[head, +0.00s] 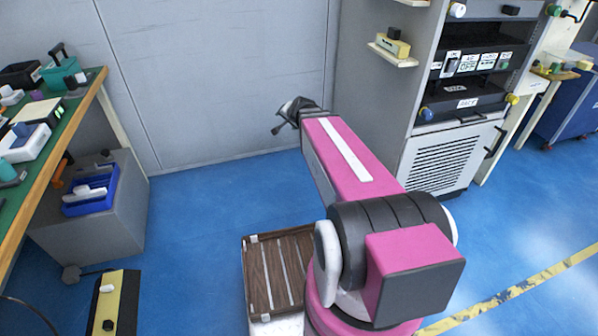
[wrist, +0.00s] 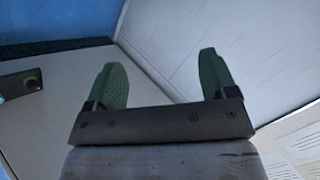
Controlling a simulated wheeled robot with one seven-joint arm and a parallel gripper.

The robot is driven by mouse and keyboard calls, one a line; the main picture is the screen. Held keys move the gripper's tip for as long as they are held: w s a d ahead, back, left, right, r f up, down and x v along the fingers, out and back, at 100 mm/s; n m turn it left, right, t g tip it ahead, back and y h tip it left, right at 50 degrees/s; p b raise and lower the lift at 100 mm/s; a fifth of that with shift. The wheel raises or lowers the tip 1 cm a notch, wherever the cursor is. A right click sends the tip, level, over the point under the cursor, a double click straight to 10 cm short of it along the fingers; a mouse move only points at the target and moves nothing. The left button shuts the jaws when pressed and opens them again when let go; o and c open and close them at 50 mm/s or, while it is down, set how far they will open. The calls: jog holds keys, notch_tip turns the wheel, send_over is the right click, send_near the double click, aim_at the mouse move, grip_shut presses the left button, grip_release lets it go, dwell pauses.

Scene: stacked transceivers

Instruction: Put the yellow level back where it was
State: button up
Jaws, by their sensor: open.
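My gripper (wrist: 163,78) is open in the wrist view, its two green finger pads apart with nothing between them. In the head view my gripper (head: 287,113) is small and dark at the far end of my pink arm, in front of the grey wall. A small yellow block (head: 397,47) with a dark piece on it lies on a cream wall shelf, to the right of my gripper and apart from it; it may be the level. A yellow and black item (head: 124,300) stands at the bottom left. I cannot tell for sure which is the level.
A green-topped workbench (head: 58,130) with several devices is at left, with a blue bin (head: 92,190) on a grey box beneath. A grey equipment rack (head: 440,165) stands at right. A black item with a green part (wrist: 20,83) is at the wrist view's left.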

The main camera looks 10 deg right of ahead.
jog(key=s+f+n+g+h, duration=0.1)
jog(key=s+f+n+g, duration=0.3)
jog(key=s, duration=0.6)
jog(key=s+f+n+g+h, duration=0.1)
jog(key=s+f+n+g, duration=0.3)
jog(key=s, duration=0.5)
notch_tip(320, 180, down, 3)
jog(key=shift+s+r+g, duration=0.2)
jog(key=shift+s+g, duration=0.15)
jog(key=shift+g, duration=0.55)
